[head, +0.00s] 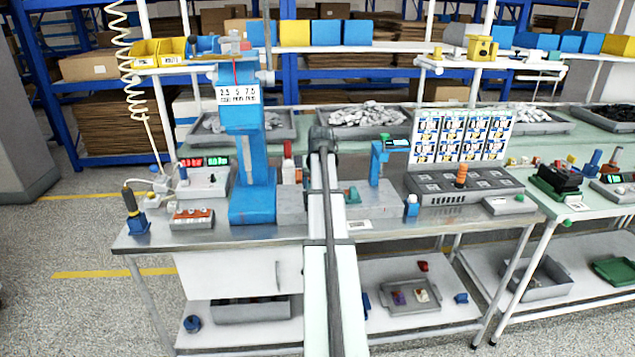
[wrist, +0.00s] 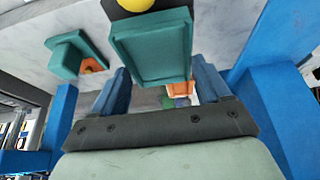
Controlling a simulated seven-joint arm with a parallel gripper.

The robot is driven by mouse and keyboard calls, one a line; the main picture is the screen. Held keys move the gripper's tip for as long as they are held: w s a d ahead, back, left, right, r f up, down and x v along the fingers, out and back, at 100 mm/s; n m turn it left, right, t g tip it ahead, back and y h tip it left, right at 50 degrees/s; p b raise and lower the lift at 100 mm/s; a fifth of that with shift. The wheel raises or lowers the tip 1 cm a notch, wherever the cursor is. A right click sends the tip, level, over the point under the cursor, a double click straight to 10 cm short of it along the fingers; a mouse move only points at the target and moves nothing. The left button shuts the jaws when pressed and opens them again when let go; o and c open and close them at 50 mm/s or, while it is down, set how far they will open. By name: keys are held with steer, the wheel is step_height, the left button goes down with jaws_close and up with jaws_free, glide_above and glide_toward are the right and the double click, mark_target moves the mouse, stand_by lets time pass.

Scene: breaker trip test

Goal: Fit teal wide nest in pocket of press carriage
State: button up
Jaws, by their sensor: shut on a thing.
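My gripper (wrist: 161,70) shows in the wrist view with its two blue fingers on either side of a teal, shallow, rimmed piece, which I take to be the teal wide nest (wrist: 150,45). The jaws are shut on it, though the contact is partly hidden. A second teal piece (wrist: 70,55) with an orange part beside it lies apart to the left. In the head view my arm hides the gripper. A blue press (head: 252,150) stands left of my arm, with a grey block, perhaps the press carriage (head: 291,205), at its right. Its pocket cannot be made out. A small teal piece (head: 353,195) shows right of my arm.
A smaller blue press (head: 378,165) and a dark grey rack (head: 465,187) stand to the right on the bench. A control box with displays (head: 203,180) and a button box (head: 192,218) stand left. The front right bench edge has some free room.

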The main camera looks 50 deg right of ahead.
steer(key=shift+f, duration=0.9)
steer(key=o, duration=1.2)
steer(key=shift+o, duration=0.2)
steer(key=v, duration=1.3)
steer(key=shift+r, duration=0.35)
steer(key=shift+s+a, duration=0.1)
